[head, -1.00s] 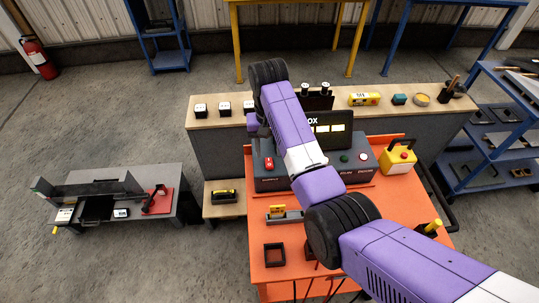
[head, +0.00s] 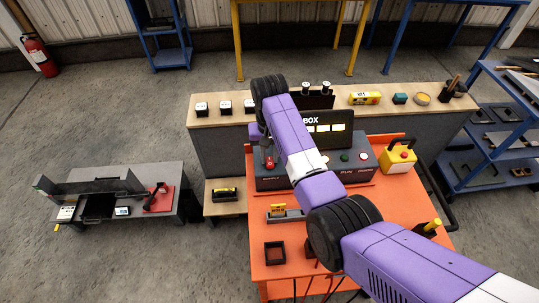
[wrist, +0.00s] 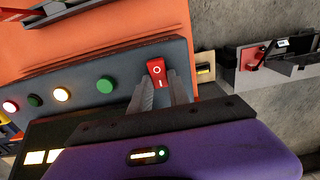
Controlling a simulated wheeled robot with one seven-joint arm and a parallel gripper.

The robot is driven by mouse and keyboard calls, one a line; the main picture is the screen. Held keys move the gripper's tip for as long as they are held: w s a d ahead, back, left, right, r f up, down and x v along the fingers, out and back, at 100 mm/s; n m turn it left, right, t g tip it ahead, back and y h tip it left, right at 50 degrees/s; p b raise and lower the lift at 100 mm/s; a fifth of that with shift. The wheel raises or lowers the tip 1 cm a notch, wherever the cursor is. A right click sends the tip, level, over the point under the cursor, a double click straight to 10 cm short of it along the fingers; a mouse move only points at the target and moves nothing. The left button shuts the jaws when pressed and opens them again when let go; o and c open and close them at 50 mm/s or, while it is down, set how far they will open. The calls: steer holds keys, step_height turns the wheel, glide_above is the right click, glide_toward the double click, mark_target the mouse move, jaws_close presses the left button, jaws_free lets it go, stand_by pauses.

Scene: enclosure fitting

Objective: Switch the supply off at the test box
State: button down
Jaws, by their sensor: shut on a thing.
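The test box (head: 278,183) is a dark grey console on the orange bench, with a black display panel (head: 340,140) showing lit pale yellow blocks. The red rocker switch (head: 270,164) is at the left end of its face. In the wrist view the red switch (wrist: 157,72) carries a white circle and a white bar. My gripper (wrist: 164,86) is at the switch, one grey finger on each side, shut on it. The finger contact itself is partly hidden. In the head view my gripper (head: 267,150) is mostly hidden by my wrist.
Green button (wrist: 105,84) and glowing pale lamp (wrist: 61,94) sit along the same face. A yellow box with a red button (head: 399,155) stands at the right. A dark square tray (head: 275,252) lies in front. A wooden-topped counter (head: 232,118) runs behind.

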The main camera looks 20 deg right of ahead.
steer(key=t, duration=0.1)
steer(key=t+h, duration=0.1)
steer(key=shift+s+a+t, duration=0.1)
steer(key=shift+s+t, duration=0.3)
steer(key=shift+s+r+t, duration=0.1)
steer(key=shift+t, duration=0.7)
steer(key=c, duration=1.2)
jaws_free()
steer(key=shift+c, duration=0.2)
steer(key=shift+a+r, duration=0.1)
steer(key=b+v, duration=0.1)
steer(key=v, duration=0.6)
steer(key=shift+a+r, duration=0.15)
steer(key=shift+r, duration=0.1)
